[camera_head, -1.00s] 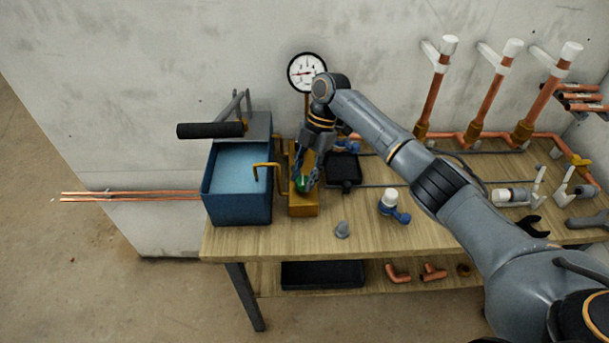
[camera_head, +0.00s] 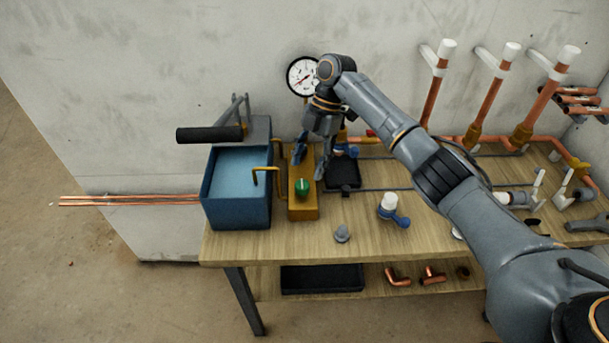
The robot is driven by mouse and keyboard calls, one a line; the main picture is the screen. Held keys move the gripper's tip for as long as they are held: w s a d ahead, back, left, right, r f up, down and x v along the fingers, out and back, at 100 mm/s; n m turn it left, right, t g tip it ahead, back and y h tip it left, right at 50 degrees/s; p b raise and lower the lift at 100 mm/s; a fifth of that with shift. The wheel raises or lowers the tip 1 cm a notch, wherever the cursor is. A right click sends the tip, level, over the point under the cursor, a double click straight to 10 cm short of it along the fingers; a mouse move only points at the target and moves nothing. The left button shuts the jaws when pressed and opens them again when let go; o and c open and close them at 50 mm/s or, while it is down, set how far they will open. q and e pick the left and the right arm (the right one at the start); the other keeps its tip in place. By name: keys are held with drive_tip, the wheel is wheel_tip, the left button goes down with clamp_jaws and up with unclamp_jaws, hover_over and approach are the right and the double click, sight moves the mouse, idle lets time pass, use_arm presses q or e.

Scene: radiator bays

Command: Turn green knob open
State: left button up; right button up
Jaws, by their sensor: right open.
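The green knob (camera_head: 302,187) sits on top of the yellow-brown block (camera_head: 304,211) beside the blue tank (camera_head: 238,213). The knob is uncovered and shows a pale line on its face, running roughly front to back. My right gripper (camera_head: 310,165) is open and empty. Its fingers are spread above and behind the knob, over the rear part of the block, apart from the knob. The pressure gauge (camera_head: 302,77) stands behind, partly hidden by my right wrist; its red needle slants. My left gripper does not show.
A black pump handle (camera_head: 209,134) reaches left over the blue tank. A black tray (camera_head: 343,173) lies right of the block. A grey fitting (camera_head: 342,233) and a white-capped blue valve (camera_head: 391,207) stand on the wooden bench (camera_head: 300,243). Copper pipes rise at right.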

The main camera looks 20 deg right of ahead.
drive_tip(key=v, duration=0.7)
idle(0.3)
